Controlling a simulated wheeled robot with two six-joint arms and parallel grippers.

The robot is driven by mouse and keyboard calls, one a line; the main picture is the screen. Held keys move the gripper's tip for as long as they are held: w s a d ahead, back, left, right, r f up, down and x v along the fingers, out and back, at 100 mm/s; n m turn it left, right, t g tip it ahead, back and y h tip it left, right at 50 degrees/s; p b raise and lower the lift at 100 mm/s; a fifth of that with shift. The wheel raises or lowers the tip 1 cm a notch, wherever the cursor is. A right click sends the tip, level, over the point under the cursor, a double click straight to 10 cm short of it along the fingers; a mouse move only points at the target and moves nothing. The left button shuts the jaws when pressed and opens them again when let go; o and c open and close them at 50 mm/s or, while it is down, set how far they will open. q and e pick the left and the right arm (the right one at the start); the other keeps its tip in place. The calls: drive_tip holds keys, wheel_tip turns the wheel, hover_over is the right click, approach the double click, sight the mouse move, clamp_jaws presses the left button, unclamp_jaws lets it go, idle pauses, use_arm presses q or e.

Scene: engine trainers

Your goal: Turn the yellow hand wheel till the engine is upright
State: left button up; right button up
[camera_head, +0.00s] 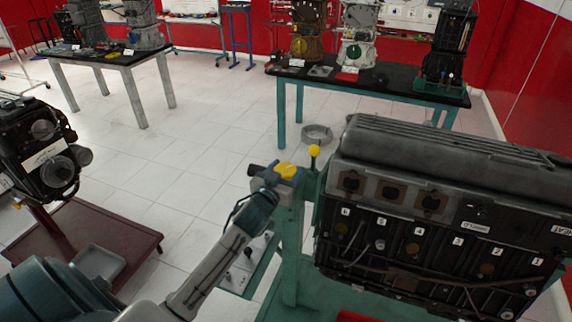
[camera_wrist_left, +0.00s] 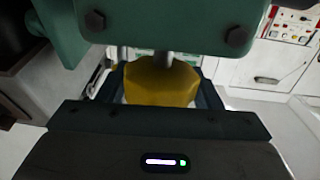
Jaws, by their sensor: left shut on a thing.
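The engine (camera_head: 440,200) is a long dark block with a ribbed grey cover on top and numbered labels along its side. It sits on a green stand (camera_head: 290,245) and looks a little tilted in the head view. The yellow hand wheel (camera_head: 288,169) is at the stand's left end, partly hidden by my gripper. My left gripper (camera_head: 277,174) is shut on it. In the left wrist view the wheel (camera_wrist_left: 160,82) sits between the dark fingers, under a green bolted part. My right gripper is not in view.
A yellow ball knob (camera_head: 314,150) stands up beside the wheel, close to the engine's end. Another engine (camera_head: 40,150) on a dark red stand is at the left. A table (camera_head: 370,85) with engine parts stands behind. The tiled floor between is mostly clear.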

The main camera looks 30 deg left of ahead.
use_arm(q)
drive_tip(key=shift+d+f+n+y+b, duration=0.15)
drive_tip(key=shift+n+y+b, duration=0.2)
drive_tip(key=shift+y, duration=0.25)
drive_tip(key=n+g+y+b, duration=0.2)
drive_tip(key=y+b, duration=0.2)
drive_tip(key=n+g+y+b, duration=0.1)
drive_tip(key=n+y+b, duration=0.2)
drive_tip(key=y+b, duration=0.1)
drive_tip(key=shift+f+n+g+b, duration=0.1)
drive_tip(key=shift+n+g+b, duration=0.3)
drive_tip(key=shift+b, duration=0.35)
drive_tip(key=shift+a+n+g+y+b, duration=0.2)
drive_tip(key=shift+n+g+y+b, duration=0.1)
drive_tip(key=shift+b, duration=0.2)
drive_tip(key=shift+r+n+g+y+b, duration=0.25)
drive_tip(key=shift+g+y+b, duration=0.05)
drive_tip(key=shift+y, duration=0.1)
drive_tip(key=o, duration=1)
drive_tip(key=shift+s+f, duration=0.1)
